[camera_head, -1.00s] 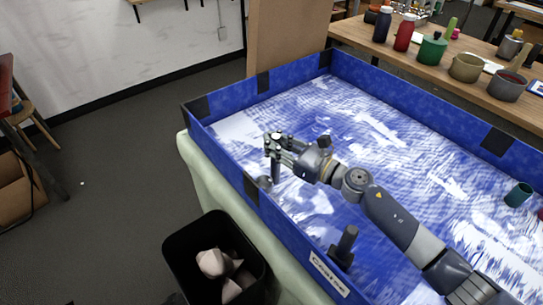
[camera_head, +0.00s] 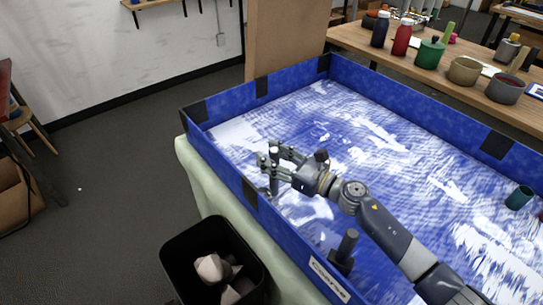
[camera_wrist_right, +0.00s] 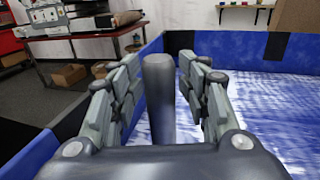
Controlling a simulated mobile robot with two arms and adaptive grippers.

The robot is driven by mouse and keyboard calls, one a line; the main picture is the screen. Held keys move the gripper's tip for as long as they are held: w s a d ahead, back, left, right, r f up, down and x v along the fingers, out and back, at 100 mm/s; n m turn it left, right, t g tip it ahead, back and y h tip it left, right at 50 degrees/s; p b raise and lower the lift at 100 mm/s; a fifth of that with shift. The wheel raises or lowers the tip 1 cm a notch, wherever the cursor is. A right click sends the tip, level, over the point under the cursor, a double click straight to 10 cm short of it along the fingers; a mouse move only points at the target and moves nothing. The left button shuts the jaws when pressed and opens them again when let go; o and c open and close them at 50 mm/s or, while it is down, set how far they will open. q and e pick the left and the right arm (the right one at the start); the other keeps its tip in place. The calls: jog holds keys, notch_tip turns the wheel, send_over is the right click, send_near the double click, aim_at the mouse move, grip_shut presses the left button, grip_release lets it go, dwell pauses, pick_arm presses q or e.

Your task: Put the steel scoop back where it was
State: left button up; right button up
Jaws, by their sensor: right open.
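My right gripper (camera_head: 268,157) is over the tray's near left edge, with its fingers spread. In the right wrist view a smooth grey upright handle (camera_wrist_right: 160,98), which looks like that of the steel scoop, stands between the two open fingers. A gap shows on either side of it, wider on the right. In the head view the handle (camera_head: 274,172) is partly covered by the gripper, and the scoop's lower part cannot be made out. My left gripper is not in view.
The blue-walled tray (camera_head: 225,104) has a blue and white floor. A dark post on a block (camera_head: 345,248) stands by its near wall, close to a label. A black bin (camera_head: 180,262) is below. A wooden bench (camera_head: 400,62) with bottles and pots runs behind.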

jog(key=shift+r, duration=0.2)
jog(key=shift+s+d+f, duration=0.15)
jog(key=shift+s+d, duration=0.05)
jog(key=shift+d, duration=0.1)
jog(key=b+v, duration=0.2)
jog(key=v, duration=0.9)
jog(key=shift+s+d+r, duration=0.1)
jog(key=shift+d+r, duration=0.05)
jog(key=shift+r, duration=0.1)
